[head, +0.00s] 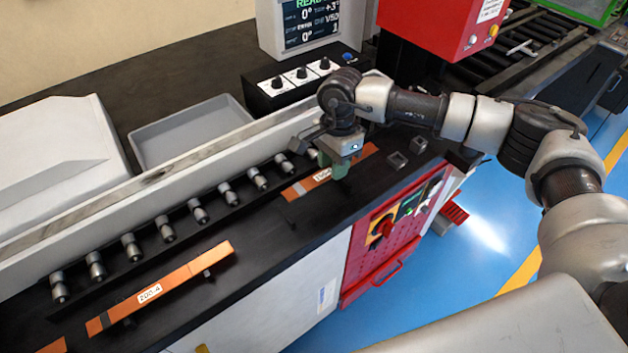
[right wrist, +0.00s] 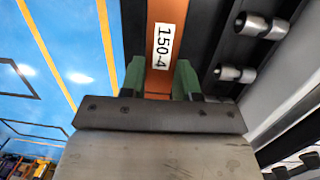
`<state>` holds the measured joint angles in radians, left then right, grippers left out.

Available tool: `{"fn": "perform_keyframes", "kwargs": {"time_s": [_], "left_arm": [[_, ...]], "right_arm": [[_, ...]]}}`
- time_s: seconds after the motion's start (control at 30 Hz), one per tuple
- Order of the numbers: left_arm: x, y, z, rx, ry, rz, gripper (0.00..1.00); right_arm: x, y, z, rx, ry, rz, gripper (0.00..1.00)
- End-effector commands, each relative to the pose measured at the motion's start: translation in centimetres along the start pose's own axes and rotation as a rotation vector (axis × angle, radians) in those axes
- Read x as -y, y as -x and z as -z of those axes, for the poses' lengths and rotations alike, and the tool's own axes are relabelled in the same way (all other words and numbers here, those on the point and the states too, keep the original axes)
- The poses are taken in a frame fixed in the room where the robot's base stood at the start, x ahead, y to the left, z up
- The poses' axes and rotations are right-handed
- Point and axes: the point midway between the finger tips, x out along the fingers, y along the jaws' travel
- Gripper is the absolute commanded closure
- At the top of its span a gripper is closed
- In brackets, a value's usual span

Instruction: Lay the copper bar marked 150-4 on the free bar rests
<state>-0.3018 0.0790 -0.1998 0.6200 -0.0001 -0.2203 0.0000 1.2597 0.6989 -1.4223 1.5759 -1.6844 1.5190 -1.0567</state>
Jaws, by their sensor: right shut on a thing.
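The orange copper bar marked 150-4 (right wrist: 164,50) runs straight away from my right gripper in the right wrist view, its label facing the camera. In the head view the bar (head: 300,188) shows on both sides of the gripper, with part of its label hidden. My right gripper (head: 341,168) is shut on it, with the green fingers (right wrist: 166,82) on either side of the bar in the wrist view. I cannot tell how far the bar is above the black bench. My left gripper is not in view.
A bar marked 200-4 (head: 180,281) lies on small supports at the left. Another orange bar end (head: 52,346) shows at the lower left edge. A row of several metal rollers (head: 197,211) lines the bench's back. A control box (head: 300,84) stands behind.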

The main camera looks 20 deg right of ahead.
Motion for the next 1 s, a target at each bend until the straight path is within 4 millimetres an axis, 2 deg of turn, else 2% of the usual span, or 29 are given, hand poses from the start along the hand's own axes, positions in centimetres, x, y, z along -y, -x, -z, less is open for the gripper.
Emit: {"fn": "perform_keyframes", "kwargs": {"time_s": [0.03,0.1,0.27,0.37,0.6,1.0], "left_arm": [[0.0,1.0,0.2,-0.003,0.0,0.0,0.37],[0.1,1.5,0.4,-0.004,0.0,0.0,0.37],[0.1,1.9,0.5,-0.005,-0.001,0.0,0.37],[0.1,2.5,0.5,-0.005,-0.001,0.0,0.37],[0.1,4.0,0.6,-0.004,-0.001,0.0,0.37],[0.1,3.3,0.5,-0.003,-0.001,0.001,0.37]], "right_arm": [[0.2,-0.3,-1.1,0.001,0.004,-0.002,1.0],[0.5,-1.1,-2.2,0.001,0.003,-0.001,1.0],[0.9,-2.4,-3.4,0.0,0.0,0.0,1.0],[1.0,-3.1,-3.4,0.0,-0.002,-0.001,1.0],[1.2,-6.2,-3.0,0.0,-0.001,0.001,1.0],[1.3,-7.0,-2.9,0.0,0.0,0.002,1.0]]}}
